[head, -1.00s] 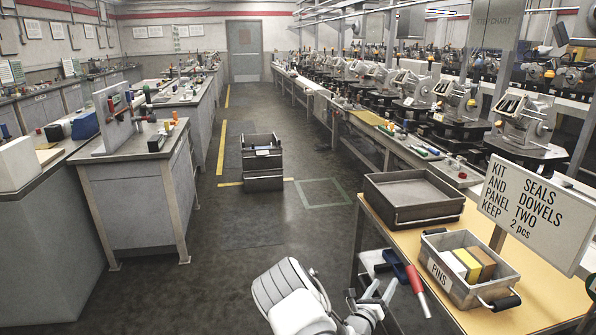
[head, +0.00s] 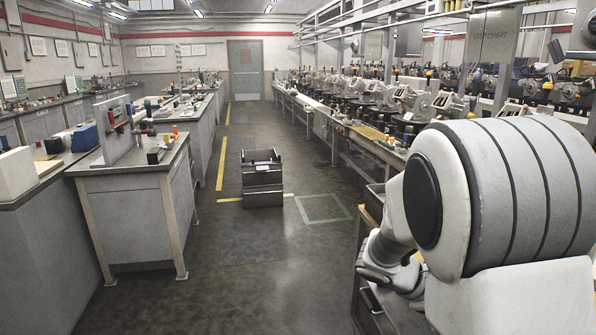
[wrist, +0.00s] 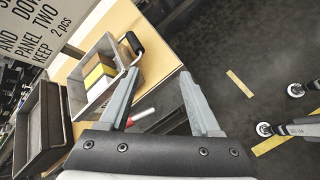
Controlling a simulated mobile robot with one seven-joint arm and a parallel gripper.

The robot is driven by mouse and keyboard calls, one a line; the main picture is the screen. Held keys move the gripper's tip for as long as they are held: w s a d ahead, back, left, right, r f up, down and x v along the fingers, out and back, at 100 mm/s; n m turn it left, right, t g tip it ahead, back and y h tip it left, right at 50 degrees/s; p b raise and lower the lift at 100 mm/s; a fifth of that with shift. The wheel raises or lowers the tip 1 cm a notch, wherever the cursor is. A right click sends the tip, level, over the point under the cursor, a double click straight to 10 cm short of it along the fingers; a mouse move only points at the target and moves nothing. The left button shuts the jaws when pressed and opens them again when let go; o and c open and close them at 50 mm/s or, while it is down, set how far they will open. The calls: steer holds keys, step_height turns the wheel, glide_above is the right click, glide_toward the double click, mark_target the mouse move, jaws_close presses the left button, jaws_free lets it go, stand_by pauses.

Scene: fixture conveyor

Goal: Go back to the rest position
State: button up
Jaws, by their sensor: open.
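My gripper (wrist: 160,74) shows in the wrist view with its two grey fingers spread apart and nothing between them. Beyond the left finger, a grey metal bin (wrist: 103,42) with a dark handle holds yellow and dark blocks on the yellow worktable (wrist: 170,64). In the head view my raised white arm fills the right foreground. My gripper cannot be made out there, and the arm hides most of the worktable, the bin and the sign.
In the wrist view, a dark tray (wrist: 50,128) and a lettered sign (wrist: 38,32) are at left. In the head view, stacked dark crates (head: 262,178) stand on the aisle floor. A grey workbench (head: 135,215) is at left. The floor between is clear.

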steer(key=s+a+r+m+t+y+b, duration=0.25)
steer(key=s+a+m+y, duration=0.3)
steer(key=s+a, duration=0.35)
steer(key=s+a+r+m+t+y+b, duration=0.1)
steer(key=s+a+r+m+t+y, duration=0.2)
steer(key=s+a+m+y, duration=0.45)
step_height(320, 180, up, 15)
steer(key=s+n+h+p, duration=0.1)
steer(key=n+h+p, duration=0.1)
steer(key=p, duration=1.2)
steer(key=shift+a+g, duration=0.35)
steer(key=shift+a, duration=0.1)
steer(key=shift+f, duration=0.1)
